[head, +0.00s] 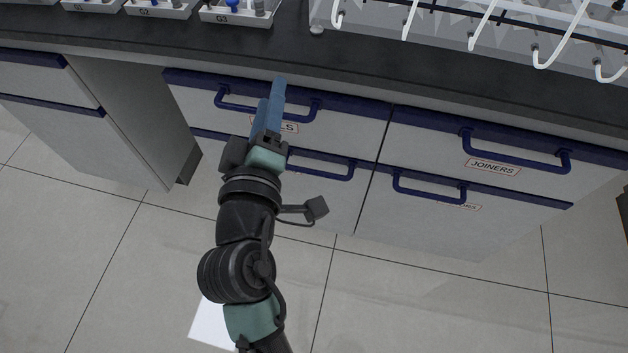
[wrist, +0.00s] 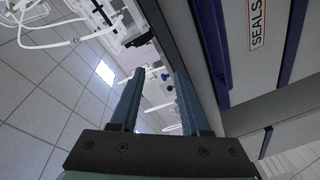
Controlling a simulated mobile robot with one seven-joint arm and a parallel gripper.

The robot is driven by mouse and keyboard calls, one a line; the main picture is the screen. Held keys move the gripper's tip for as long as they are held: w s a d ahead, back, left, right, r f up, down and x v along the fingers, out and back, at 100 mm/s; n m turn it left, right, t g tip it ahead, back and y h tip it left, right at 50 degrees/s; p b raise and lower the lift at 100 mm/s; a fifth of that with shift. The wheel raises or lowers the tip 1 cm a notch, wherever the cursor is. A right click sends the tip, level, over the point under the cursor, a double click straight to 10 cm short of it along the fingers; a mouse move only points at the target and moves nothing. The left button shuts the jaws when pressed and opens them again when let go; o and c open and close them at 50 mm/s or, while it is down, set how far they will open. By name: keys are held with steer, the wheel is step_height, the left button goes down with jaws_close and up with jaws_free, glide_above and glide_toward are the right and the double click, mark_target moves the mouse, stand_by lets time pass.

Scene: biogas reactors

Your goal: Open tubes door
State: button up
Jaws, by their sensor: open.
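No label reading "tubes" shows in either view. My gripper (head: 271,95) is open and empty, its blue fingers in front of the SEALS drawer front (head: 195,98), over part of its label and handle (head: 226,102). The wrist view shows the fingers (wrist: 160,78) apart with nothing between them. The SEALS label (wrist: 258,22) is readable there. Below is a lower left drawer with a blue handle (head: 335,171); my arm covers part of it, and no label shows. At right are the JOINERS drawer (head: 420,140) and a lower drawer (head: 385,215) with a half-hidden label ending in "ORS". These fronts look closed.
A dark countertop (head: 180,48) runs above the drawers. It carries small trays marked G2 (head: 158,8) and G3 (head: 235,14) and a clear-walled unit with white hooked tubes (head: 480,25). A kneehole gap opens at left (head: 125,90). The tiled floor (head: 420,300) is mostly clear.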

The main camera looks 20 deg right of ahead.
mark_target(315, 171)
steer(key=s+f+n+g+h+b, duration=0.1)
steer(key=s+f+n+g+b, duration=0.2)
steer(key=f, duration=0.9)
steer(key=s+f+n+b, duration=0.2)
steer(key=s+f+b, duration=0.3)
steer(key=f, duration=0.8)
steer(key=b+x, duration=0.1)
steer(key=x, duration=0.3)
steer(key=b+x, duration=0.1)
steer(key=x, duration=0.4)
steer(key=b+x, duration=0.1)
steer(key=x, duration=0.4)
steer(key=shift+d+r+b, duration=0.2)
steer(key=shift+r+b, duration=0.05)
steer(key=shift+b, duration=0.05)
jaws_close()
